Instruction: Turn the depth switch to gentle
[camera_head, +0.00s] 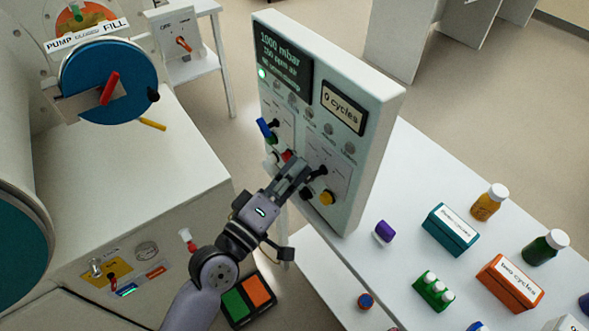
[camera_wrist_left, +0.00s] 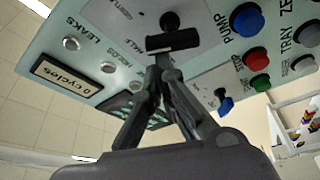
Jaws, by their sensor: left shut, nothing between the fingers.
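A pale control panel (camera_head: 372,115) stands upright with a display, a cycle counter and several knobs. A black lever switch (camera_head: 319,172) is on its lower right part. In the left wrist view the switch (camera_wrist_left: 172,41) is a black bar with a round knob behind it, beside a small label that seems to read "gentle". My left gripper (camera_head: 299,177) is shut and empty, its fingertips (camera_wrist_left: 165,62) right at the black bar. I cannot tell whether they touch it. The fingers hide part of the panel face. My right gripper is not in view.
A blue button (camera_wrist_left: 247,19), a red button (camera_wrist_left: 257,60), a green button (camera_wrist_left: 260,84) and a blue lever (camera_wrist_left: 225,104) lie close by on the panel. A yellow knob (camera_head: 327,198) is just below the switch. Boxes and bottles stand on the table (camera_head: 420,170) to the right.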

